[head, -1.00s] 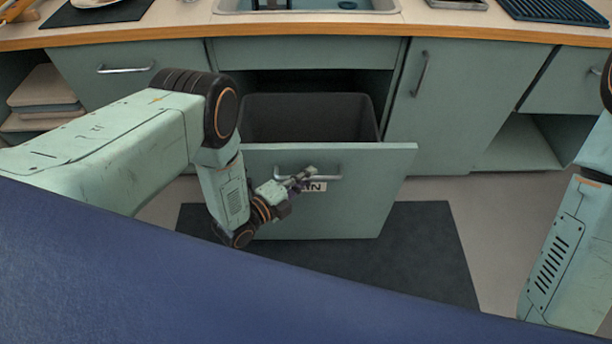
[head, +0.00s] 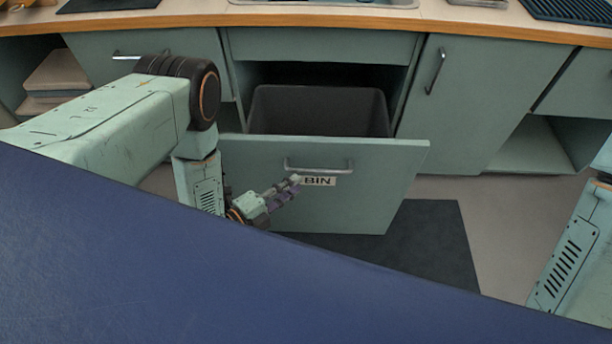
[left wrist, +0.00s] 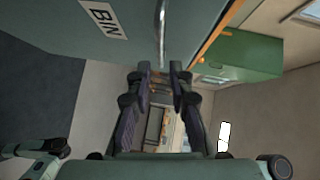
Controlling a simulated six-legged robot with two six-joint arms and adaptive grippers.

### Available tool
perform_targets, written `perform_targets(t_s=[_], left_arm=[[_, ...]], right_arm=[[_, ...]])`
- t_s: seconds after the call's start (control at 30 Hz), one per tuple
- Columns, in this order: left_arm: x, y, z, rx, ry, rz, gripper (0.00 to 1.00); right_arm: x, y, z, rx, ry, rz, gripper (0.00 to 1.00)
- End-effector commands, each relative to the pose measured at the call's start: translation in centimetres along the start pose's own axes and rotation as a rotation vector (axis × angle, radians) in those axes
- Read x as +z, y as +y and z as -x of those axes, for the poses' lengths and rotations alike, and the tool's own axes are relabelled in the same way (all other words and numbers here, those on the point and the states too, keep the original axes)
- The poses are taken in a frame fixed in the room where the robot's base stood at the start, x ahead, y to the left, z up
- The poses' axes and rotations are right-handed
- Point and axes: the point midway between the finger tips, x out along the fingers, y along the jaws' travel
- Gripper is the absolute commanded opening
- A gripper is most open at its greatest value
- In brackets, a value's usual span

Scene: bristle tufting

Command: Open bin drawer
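The bin drawer (head: 385,185) stands pulled out from under the sink counter, with a dark bin (head: 320,110) showing inside. Its front bears a "BIN" label (head: 318,181) and a metal bar handle (head: 330,168). My left gripper (head: 294,184) is just in front of the drawer front, below and left of the handle's middle. In the left wrist view its two fingers (left wrist: 160,76) are apart with nothing between them. The handle (left wrist: 161,30) lies just beyond the fingertips there. My right arm shows at the right edge; its gripper is out of view.
A dark mat (head: 440,245) lies on the floor under the drawer. A closed cabinet door (head: 460,110) is to the right and an open shelf (head: 535,150) beyond it. The counter edge (head: 480,35) runs along the top.

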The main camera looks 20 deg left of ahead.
Motion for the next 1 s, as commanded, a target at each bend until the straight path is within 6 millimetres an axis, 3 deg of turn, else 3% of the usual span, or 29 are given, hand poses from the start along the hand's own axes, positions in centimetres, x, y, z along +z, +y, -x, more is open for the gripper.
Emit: perform_targets(t_s=[0.1,0.3,0.87,1.0], left_arm=[[0.1,0.1,1.9,0.002,-0.003,0.001,0.21],[0.0,0.0,3.3,0.0,0.0,0.0,0.21],[0.0,0.0,3.4,0.0,0.0,0.001,0.21],[-0.1,0.4,3.4,0.017,0.001,0.079,0.21]], right_arm=[[0.0,0.0,0.0,0.0,0.0,0.0,0.4],[0.0,0.0,0.0,0.0,0.0,0.0,0.4],[0.0,0.0,0.0,0.0,0.0,0.0,0.4],[0.0,0.0,0.0,0.0,0.0,0.0,0.4]])
